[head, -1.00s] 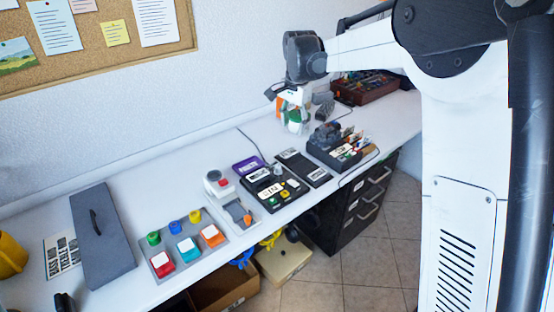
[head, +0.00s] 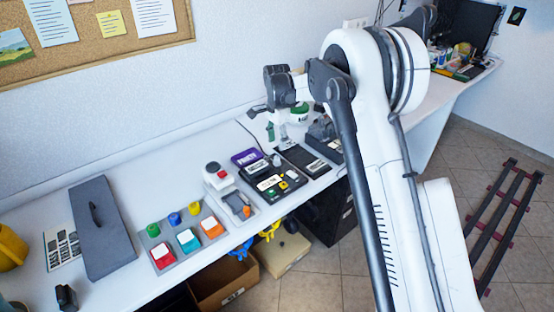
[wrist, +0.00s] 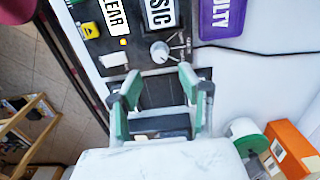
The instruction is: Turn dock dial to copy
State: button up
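The black dock (head: 273,186) lies on the bench with white labels and small yellow parts on it. Its grey dial (wrist: 160,50) is a round knob with a pale pointer and small print around it; the dial also shows in the head view at the dock's back edge (head: 277,160). I cannot read which word the pointer marks. My gripper (wrist: 158,86) has green fingertips spread apart with nothing between them. It is above the bench, and the dial appears just beyond the fingertips in the wrist view, apart from them.
A purple tray (wrist: 221,17) marked FAULTY lies beside the dock. A black slotted case (head: 302,160) is to the dock's right. A white device with a red button (head: 218,176) stands left. A green-and-white roll (wrist: 243,135) and an orange box (wrist: 290,150) are near my gripper.

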aim_at(277, 157)
notch_tip(277, 157, down, 8)
jog(key=shift+f+b, duration=0.15)
jog(key=shift+b, duration=0.15)
grip_shut()
